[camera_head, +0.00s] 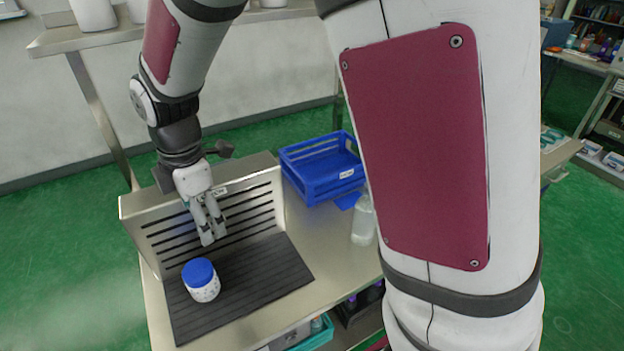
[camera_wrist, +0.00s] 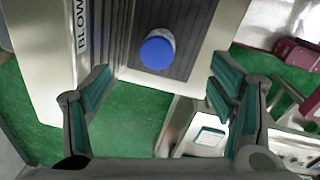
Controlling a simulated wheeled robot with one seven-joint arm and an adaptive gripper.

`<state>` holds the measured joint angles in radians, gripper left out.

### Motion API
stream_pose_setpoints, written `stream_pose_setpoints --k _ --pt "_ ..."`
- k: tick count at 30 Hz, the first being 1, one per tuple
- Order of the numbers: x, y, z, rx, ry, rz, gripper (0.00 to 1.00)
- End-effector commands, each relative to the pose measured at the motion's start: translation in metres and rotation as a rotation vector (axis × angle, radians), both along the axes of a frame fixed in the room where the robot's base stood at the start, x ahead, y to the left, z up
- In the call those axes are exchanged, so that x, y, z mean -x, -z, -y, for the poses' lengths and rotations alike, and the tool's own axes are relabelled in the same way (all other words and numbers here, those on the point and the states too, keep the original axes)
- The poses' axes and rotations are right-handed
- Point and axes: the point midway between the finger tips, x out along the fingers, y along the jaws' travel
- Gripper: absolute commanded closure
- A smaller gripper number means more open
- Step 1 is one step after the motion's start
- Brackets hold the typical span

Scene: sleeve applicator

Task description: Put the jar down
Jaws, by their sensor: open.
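A white jar with a blue lid (camera_head: 201,281) stands upright on the dark ribbed mat (camera_head: 262,290) of a metal fixture. In the wrist view the jar's blue lid (camera_wrist: 158,52) shows ahead of the fingers, in the upper middle. My gripper (camera_head: 212,236) is open and empty. It is above and behind the jar in the head view, apart from it, near the slotted back panel (camera_head: 163,228). Both spread fingers show in the wrist view, with the gripper's centre (camera_wrist: 160,95) over clear space. Nothing is between them.
A blue crate (camera_head: 320,165) stands on the metal bench right of the fixture. A clear bottle (camera_head: 363,222) stands on the bench, partly hidden by my arm. A shelf (camera_head: 75,38) with white containers runs along the back.

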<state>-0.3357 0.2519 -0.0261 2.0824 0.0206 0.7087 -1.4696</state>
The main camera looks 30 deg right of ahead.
Motion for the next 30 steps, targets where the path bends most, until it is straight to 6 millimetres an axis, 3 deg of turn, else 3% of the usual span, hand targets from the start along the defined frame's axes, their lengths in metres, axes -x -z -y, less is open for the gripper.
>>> stream_pose_setpoints --k 1,3,12,21,25,30 --pt "0.008 -0.024 0.013 -0.021 0.11 0.03 0.23" --pt "0.02 -0.048 0.029 -0.05 0.266 0.056 0.23" --pt "0.092 -0.125 0.089 -0.205 0.924 0.162 0.23" --pt "0.168 -0.156 0.127 -0.401 1.501 0.241 0.23" --pt "0.186 -0.158 0.133 -0.457 1.64 0.254 0.23" --pt "0.194 -0.158 0.136 -0.483 1.706 0.258 0.23"
